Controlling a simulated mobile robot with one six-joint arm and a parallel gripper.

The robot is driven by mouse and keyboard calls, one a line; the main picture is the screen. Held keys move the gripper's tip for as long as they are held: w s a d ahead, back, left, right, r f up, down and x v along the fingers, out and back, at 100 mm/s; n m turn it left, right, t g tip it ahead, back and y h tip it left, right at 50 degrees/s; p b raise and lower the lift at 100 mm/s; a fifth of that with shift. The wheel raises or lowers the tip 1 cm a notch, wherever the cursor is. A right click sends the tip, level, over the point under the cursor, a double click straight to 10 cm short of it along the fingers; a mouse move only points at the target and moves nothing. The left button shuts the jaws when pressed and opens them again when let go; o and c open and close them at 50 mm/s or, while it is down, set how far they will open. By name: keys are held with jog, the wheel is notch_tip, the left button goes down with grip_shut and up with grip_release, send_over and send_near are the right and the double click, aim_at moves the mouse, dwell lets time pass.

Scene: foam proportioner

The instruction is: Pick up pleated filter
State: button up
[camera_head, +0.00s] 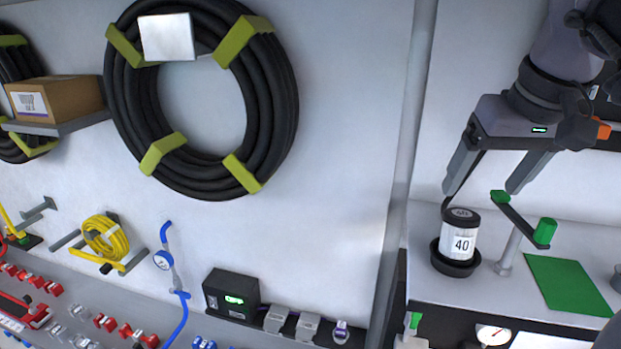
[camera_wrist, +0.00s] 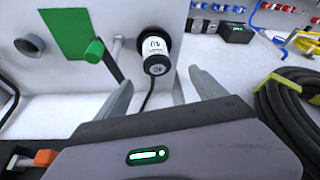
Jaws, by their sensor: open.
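The likely pleated filter (camera_head: 461,240) is a white cylinder with a dark top and a label reading 40. It stands upright in a round black holder (camera_head: 456,266) on the grey bench at the right. It also shows in the wrist view (camera_wrist: 155,46), dark end toward me, beyond the fingers. My gripper (camera_head: 481,190) is open and empty, above the filter and slightly to its right, with its fingers pointing down. In the wrist view the two fingers (camera_wrist: 161,80) are spread with the filter between and beyond their tips. The filter's lower end is hidden in the holder.
A stand with green-ended bar (camera_head: 518,220) rises close right of the filter, near my right finger. A green mat (camera_head: 566,284) lies right of it. A thin dark cord (camera_wrist: 147,95) runs near the filter's top. A grey post (camera_head: 405,150) stands left.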

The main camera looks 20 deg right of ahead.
aim_at(457, 227)
jog(key=x, duration=0.8)
jog(key=b+x, duration=0.1)
jog(key=x, duration=0.4)
jog(key=shift+s+d+f, duration=0.1)
jog(key=shift+d, duration=0.25)
jog(key=shift+d+f, duration=0.1)
jog(key=shift+d, duration=0.05)
jog(key=shift+a, duration=0.2)
jog(key=c, duration=0.6)
jog(key=shift+d, duration=0.1)
jog(key=c, duration=1.1)
